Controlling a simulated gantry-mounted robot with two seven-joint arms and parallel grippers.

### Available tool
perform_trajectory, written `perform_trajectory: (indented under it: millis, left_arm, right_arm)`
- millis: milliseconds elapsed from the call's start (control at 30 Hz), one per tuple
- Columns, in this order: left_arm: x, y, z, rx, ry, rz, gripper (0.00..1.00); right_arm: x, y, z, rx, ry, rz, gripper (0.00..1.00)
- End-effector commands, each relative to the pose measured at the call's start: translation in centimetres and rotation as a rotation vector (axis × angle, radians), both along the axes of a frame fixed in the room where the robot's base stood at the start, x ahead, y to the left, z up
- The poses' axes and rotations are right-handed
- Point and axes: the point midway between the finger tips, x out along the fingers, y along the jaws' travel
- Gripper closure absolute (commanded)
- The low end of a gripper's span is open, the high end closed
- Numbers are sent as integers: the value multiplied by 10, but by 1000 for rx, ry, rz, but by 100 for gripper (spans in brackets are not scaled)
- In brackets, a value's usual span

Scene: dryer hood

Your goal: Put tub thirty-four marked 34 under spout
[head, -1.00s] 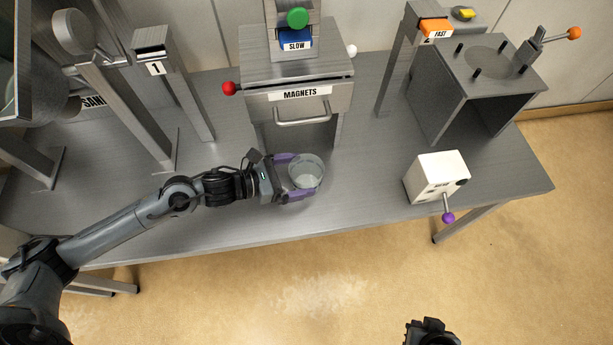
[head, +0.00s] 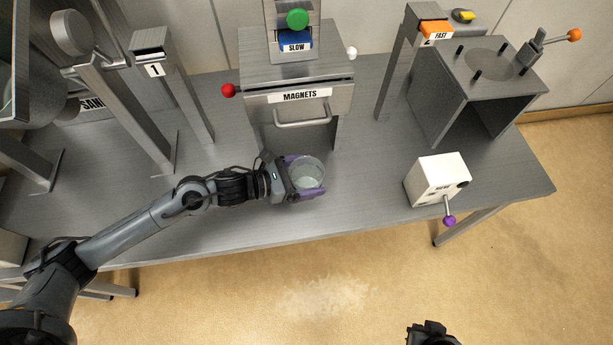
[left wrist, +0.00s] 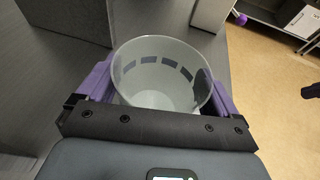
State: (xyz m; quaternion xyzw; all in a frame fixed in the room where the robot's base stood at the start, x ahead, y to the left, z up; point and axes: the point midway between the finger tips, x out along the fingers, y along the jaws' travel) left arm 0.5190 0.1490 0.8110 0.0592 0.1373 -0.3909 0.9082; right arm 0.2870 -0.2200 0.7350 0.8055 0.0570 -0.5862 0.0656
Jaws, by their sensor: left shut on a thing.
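A clear, round tub (head: 308,172) is at the front middle of the table, in front of the magnets drawer. In the left wrist view the tub (left wrist: 160,78) shows an open top and a band of dark marks around its wall; I cannot read a number 34 on it. My left gripper (head: 306,177) has its purple fingers shut on the tub, one on each side, as the left wrist view (left wrist: 160,90) also shows. I cannot tell whether the tub touches the table. My right gripper (head: 432,335) shows only in part at the bottom edge. I make out no clear spout.
A cabinet with a drawer labelled MAGNETS (head: 300,97) stands just behind the tub. A white box with a purple-knobbed lever (head: 437,180) stands to the right. A grey open-fronted housing (head: 480,85) is at the back right, stands (head: 165,85) at the left. Table (head: 370,185) between is clear.

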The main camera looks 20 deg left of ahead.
Motion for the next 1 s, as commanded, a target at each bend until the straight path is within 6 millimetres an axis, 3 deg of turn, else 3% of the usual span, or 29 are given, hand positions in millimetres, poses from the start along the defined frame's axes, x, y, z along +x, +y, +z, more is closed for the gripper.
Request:
perform_trajectory:
  millis: [267,533,1000]
  left_arm:
    - [0,0,10,0,-1,0,41]
    - [0,0,45,1,-4,-1,41]
    - [-10,-88,95,-4,-2,-3,41]
  right_arm:
    - [0,0,3,0,0,0,100]
    - [0,1,14,4,0,-3,100]
    - [0,2,26,11,1,-8,100]
